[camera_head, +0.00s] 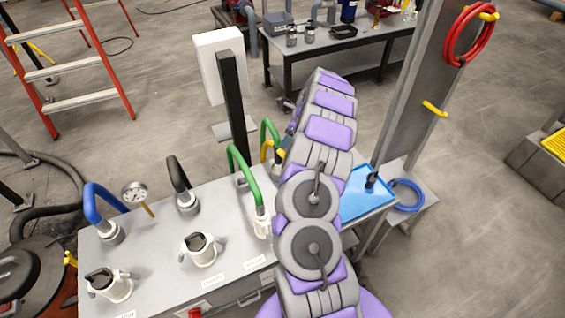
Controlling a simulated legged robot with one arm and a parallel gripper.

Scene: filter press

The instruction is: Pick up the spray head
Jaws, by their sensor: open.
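A small dark object (371,181) is at the right side of the shallow blue tray (358,207). It may be the spray head, but it is too small to tell. My purple and grey arm covers the left part of the tray. My gripper does not show; the arm's own links hide its far end. I cannot make out any fingers or anything held.
A grey bench with hose fittings (150,255) and a gauge (135,191) stands left of my arm. A green hose (243,170) arches close beside it. A tall grey post (415,85) with a red hose coil (468,36) stands right.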

